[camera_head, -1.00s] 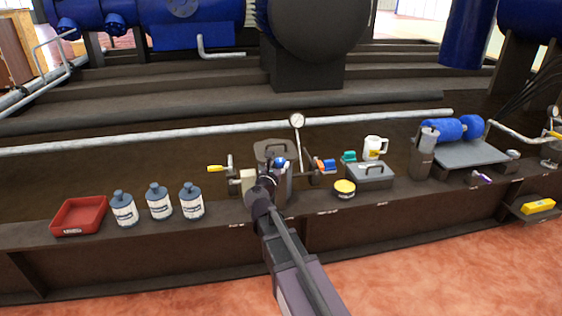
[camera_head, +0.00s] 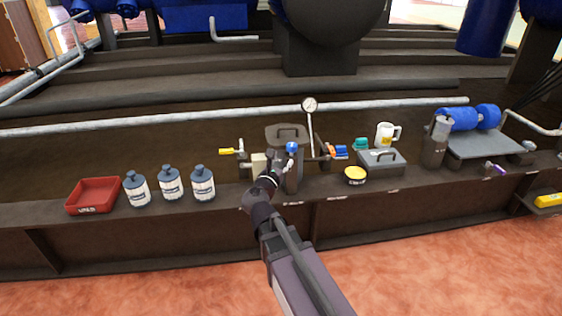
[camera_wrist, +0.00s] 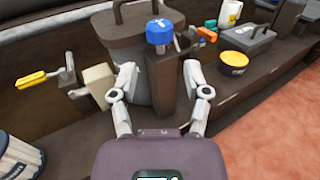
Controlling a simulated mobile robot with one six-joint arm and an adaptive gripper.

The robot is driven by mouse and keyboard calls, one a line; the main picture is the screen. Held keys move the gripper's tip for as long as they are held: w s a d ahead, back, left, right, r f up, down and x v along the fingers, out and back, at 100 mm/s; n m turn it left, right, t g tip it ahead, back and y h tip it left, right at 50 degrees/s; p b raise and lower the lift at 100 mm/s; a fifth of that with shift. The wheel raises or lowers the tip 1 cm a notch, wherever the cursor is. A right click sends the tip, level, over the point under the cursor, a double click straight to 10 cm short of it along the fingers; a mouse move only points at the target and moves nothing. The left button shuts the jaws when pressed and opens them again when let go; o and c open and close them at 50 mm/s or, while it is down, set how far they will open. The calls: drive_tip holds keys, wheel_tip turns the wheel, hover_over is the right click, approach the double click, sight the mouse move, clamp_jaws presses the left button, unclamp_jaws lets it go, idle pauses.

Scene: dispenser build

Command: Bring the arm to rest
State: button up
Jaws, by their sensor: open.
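My gripper (camera_wrist: 158,85) is open and empty in the wrist view, its two fingers spread apart. Ahead of it stands a dark dispenser post with a blue cap (camera_wrist: 159,33). The cap also shows in the head view (camera_head: 292,147), just beyond my gripper (camera_head: 281,163). From the head view, my arm reaches up from the bottom centre to the middle of the bench. Whether a finger touches the post cannot be told. Part of the dispenser is hidden behind my gripper in the head view.
Several labelled bottles (camera_head: 170,184) and a red tray (camera_head: 93,195) stand at the left. A yellow-handled valve (camera_wrist: 31,80) lies left of my gripper. A yellow tin (camera_head: 355,175), a grey toolbox (camera_head: 381,162) and a white jug (camera_head: 385,135) stand at the right.

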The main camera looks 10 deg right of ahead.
drive_tip(key=s+d+f+m+g+y+p, duration=0.1)
drive_tip(key=s+d+m+g+p, duration=0.35)
drive_tip(key=m, duration=0.45)
drive_tip(key=s+d+f+m+g+p, duration=0.1)
drive_tip(key=s+d+m+g+p, duration=0.4)
drive_tip(key=m, duration=0.4)
drive_tip(key=s+a+r+m+g+y+p, duration=0.2)
drive_tip(key=s+a+m+g+y+p, duration=0.35)
drive_tip(key=s+m+y+p, duration=0.4)
wheel_tip(320, 180, up, 38)
drive_tip(key=m+h+p, duration=0.1)
drive_tip(key=m+p, duration=0.1)
drive_tip(key=p, duration=3.5)
drive_tip(key=shift+d+g, duration=0.3)
drive_tip(key=shift+d, duration=0.1)
drive_tip(key=shift+s+f+m+h, duration=0.1)
drive_tip(key=shift+m+h, duration=0.15)
